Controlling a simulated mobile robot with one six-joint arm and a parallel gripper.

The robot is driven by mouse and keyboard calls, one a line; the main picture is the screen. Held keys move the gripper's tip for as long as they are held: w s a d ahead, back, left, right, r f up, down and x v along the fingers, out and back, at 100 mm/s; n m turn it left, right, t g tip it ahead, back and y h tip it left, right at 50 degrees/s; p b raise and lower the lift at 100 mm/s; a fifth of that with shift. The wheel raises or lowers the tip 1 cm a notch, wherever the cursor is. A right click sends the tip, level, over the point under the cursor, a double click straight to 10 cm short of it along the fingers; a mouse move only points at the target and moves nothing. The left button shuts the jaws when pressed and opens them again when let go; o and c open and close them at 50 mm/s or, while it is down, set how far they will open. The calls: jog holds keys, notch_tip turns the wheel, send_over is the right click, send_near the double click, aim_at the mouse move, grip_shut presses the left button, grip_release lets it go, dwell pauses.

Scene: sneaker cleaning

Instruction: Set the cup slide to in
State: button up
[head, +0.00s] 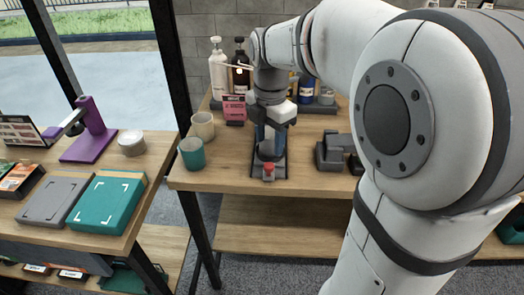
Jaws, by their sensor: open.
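A dark slide base with a red-topped grey knob (268,170) lies near the front of the wooden table, below my arm; I take it to be the cup slide. Its position along its travel cannot be told. My gripper (268,143) points down over the back part of this slide and is open. The gripper hides much of the slide, and contact between them cannot be made out. A beige cup (202,126) and a teal cup (192,153) stand upright at the table's left edge, apart from the gripper.
Bottles, among them a white one (217,67), and a pink card (234,109) stand behind my gripper. A dark grey device (334,151) sits close on the right. A separate left table holds a purple stand (91,135) and a teal box (105,203).

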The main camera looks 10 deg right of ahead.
aim_at(269, 165)
notch_tip(269, 165, down, 7)
jog(key=shift+f+b, duration=0.2)
jog(key=shift+b, duration=0.4)
grip_shut()
dwell(0.3)
